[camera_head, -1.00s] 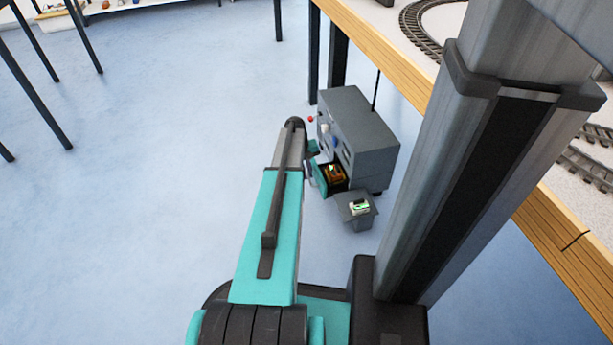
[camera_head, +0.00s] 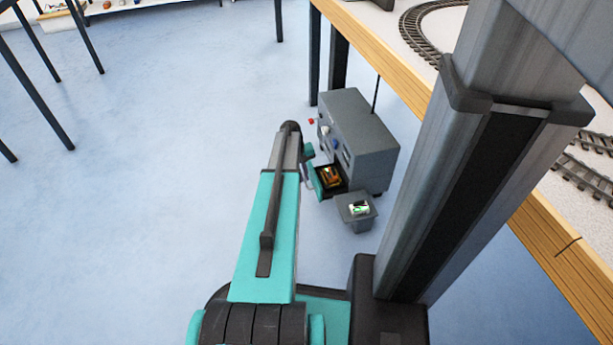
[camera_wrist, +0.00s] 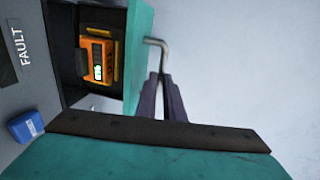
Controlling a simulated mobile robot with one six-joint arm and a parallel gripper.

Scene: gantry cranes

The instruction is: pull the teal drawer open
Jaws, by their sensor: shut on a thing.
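The teal drawer (camera_head: 317,182) stands out from the lower part of a grey cabinet (camera_head: 365,130). Its front (camera_wrist: 138,45) is seen edge-on in the wrist view, and an orange device (camera_wrist: 98,55) with a lit green display lies inside. A bent metal handle (camera_wrist: 157,43) sticks out from the front. My gripper (camera_wrist: 161,78) is shut on the handle, its two dark fingers close together. In the head view my arm mostly hides the gripper.
A small grey box (camera_head: 356,212) with a green-lit item on top stands beside the drawer. A blue block (camera_wrist: 26,126) is on the cabinet face by a FAULT label. A wooden-edged table (camera_head: 375,50) runs behind the cabinet.

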